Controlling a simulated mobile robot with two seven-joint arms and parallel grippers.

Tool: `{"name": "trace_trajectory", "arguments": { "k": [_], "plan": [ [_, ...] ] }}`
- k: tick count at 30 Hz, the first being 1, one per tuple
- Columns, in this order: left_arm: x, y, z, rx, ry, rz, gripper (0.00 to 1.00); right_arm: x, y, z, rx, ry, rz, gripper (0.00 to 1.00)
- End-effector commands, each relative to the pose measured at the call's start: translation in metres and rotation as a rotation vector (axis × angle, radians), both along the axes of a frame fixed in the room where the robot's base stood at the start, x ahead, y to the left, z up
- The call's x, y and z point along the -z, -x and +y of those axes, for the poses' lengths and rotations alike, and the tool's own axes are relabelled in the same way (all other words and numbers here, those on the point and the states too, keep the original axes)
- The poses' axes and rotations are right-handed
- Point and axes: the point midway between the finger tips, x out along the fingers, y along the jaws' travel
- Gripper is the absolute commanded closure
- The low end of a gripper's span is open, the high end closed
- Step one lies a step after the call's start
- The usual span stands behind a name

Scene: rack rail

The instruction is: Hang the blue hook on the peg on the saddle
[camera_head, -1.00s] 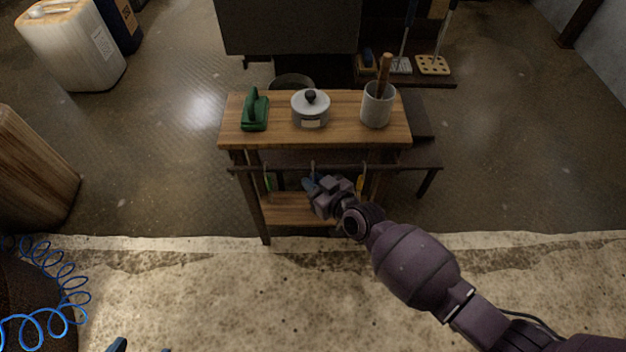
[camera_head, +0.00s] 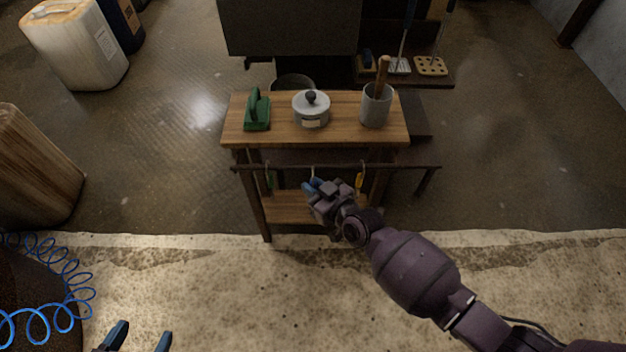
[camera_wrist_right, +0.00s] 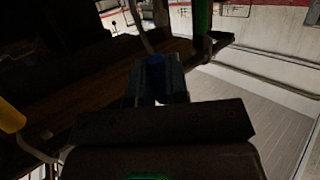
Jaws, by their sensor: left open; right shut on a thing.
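My right gripper (camera_head: 313,188) is in front of the rail under the small wooden table. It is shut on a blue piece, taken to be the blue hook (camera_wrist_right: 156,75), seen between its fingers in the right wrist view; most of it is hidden. A thin pale piece (camera_head: 313,171) hangs from the rail just above this gripper; I cannot tell whether it is the saddle's peg or part of the hook, or whether they touch. My left gripper (camera_head: 141,338) is open and empty at the bottom left, with blue fingertips.
The dark rail (camera_head: 405,167) runs along the table front. A green item (camera_head: 268,181) and a yellow one (camera_head: 360,181) hang from it either side of my right gripper. On the table (camera_head: 345,132) stand a green tool (camera_head: 257,116), a lidded pot (camera_head: 311,113) and a grey crock (camera_head: 375,109).

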Motion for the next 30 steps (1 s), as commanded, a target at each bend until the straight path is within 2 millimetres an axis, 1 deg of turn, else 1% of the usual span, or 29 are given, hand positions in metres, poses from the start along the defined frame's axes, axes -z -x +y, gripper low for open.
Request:
{"name": "trace_trajectory", "arguments": {
  "k": [21,30],
  "plan": [
    [-0.023,-0.009,0.0,0.0,0.0,-0.048,0.36,-0.001,0.04,0.001,-0.001,-0.001,0.001,1.0],
    [-0.023,-0.009,0.0,0.0,0.0,-0.05,0.36,0.001,0.044,0.001,0.0,0.0,0.003,1.0]
  ]
}}
